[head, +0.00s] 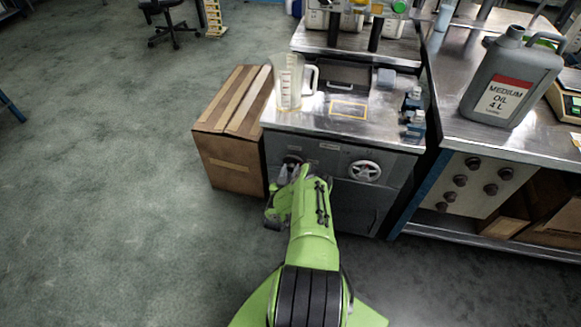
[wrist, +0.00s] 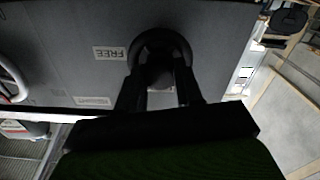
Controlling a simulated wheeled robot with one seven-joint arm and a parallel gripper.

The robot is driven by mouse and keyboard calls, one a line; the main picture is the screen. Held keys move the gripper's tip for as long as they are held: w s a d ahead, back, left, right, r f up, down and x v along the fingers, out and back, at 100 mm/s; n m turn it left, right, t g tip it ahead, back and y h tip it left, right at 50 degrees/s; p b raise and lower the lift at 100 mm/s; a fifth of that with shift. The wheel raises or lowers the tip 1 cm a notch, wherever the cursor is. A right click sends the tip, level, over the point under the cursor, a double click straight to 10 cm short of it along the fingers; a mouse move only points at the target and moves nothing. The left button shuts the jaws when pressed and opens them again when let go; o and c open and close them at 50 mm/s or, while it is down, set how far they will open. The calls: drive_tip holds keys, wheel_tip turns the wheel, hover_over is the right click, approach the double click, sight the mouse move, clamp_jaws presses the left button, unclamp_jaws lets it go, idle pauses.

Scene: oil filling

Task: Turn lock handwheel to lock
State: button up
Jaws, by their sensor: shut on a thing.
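The lock handwheel is a small dark round wheel on the left of the cabinet's grey front in the head view (head: 292,159), partly hidden by my gripper. In the wrist view the dark wheel (wrist: 161,39) is at the top middle, beside a white label reading FREE upside down. My gripper (head: 288,172) is at the wheel. In the wrist view its two dark fingers (wrist: 159,76) reach the wheel's lower rim, one on each side, and it is shut on the wheel. Shadow hides the exact contact.
A larger pale handwheel (head: 365,171) is to the right on the same front. A clear jug (head: 289,88) and small bottles stand on the cabinet top. A cardboard box (head: 229,165) stands close on the left. A bench with a grey oil can (head: 508,82) is on the right.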

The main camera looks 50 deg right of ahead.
drive_tip(key=n+p, duration=0.2)
drive_tip(key=n, duration=0.1)
drive_tip(key=shift+r+n, duration=0.15)
drive_tip(key=shift+n, duration=0.25)
drive_tip(key=n+p, duration=0.2)
drive_tip(key=n, duration=0.1)
drive_tip(key=shift+n, duration=0.3)
drive_tip(key=n+p, duration=0.1)
drive_tip(key=n, duration=0.2)
drive_tip(key=shift+n, duration=0.3)
drive_tip(key=shift+f+n, duration=0.2)
drive_tip(key=shift+n, duration=1.1)
drive_tip(key=o, duration=1)
drive_tip(key=shift+o, duration=0.2)
drive_tip(key=shift+f+b, duration=0.15)
drive_tip(key=shift+b, duration=0.15)
